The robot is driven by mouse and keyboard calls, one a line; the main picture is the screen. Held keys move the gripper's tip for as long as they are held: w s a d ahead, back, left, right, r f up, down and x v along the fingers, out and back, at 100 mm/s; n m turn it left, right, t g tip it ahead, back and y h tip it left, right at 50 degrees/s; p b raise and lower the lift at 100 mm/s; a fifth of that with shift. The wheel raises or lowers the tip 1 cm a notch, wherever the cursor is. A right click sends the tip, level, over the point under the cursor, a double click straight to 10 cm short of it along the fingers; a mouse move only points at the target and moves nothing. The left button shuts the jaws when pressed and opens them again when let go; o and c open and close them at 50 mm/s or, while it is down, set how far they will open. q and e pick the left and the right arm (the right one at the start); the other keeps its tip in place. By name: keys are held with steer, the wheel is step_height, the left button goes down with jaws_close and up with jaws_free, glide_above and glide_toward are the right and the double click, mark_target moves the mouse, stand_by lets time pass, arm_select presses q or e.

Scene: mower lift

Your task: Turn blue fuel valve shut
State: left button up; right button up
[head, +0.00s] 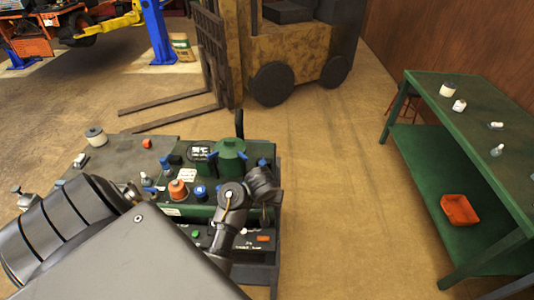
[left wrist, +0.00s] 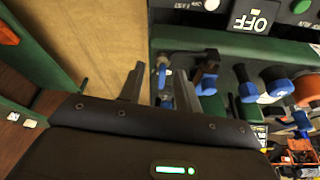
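A blue-handled valve with a silver stem (left wrist: 162,76) sits at the edge of the green machine panel, between the two fingers of my left gripper (left wrist: 158,86) in the left wrist view. The fingers are apart, and I cannot tell whether either touches the handle. A second blue handle (left wrist: 207,84) is just right of the right finger, by a dark lever. In the head view my left arm reaches over the machine (head: 150,152); its dark gripper end (head: 262,186) is at the panel's right side, fingers not distinct. A blue handle (head: 263,162) shows just behind it. My right gripper is not in view.
More blue knobs (left wrist: 276,79) and an orange knob (head: 178,189) crowd the panel, beside a green cap (head: 230,150). An "OFF" label (left wrist: 258,15) is near. A green bench (head: 450,180) with a red bin (head: 459,209) stands right. Floor between is clear. A forklift (head: 290,45) is behind.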

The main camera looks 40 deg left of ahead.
arm_select(q)
step_height(320, 180, up, 4)
steer(key=w+a+n, duration=0.2)
steer(key=shift+y, duration=0.3)
steer(key=shift+w+p+x, duration=0.15)
steer(key=shift+p+x, duration=0.15)
steer(key=shift+x, duration=2.35)
steer(key=shift+w+p+x, duration=0.1)
steer(key=shift+p+x, duration=0.15)
steer(key=shift+x, duration=2.45)
steer(key=shift+a+r, duration=0.1)
steer(key=shift+r, duration=0.05)
jaws_close()
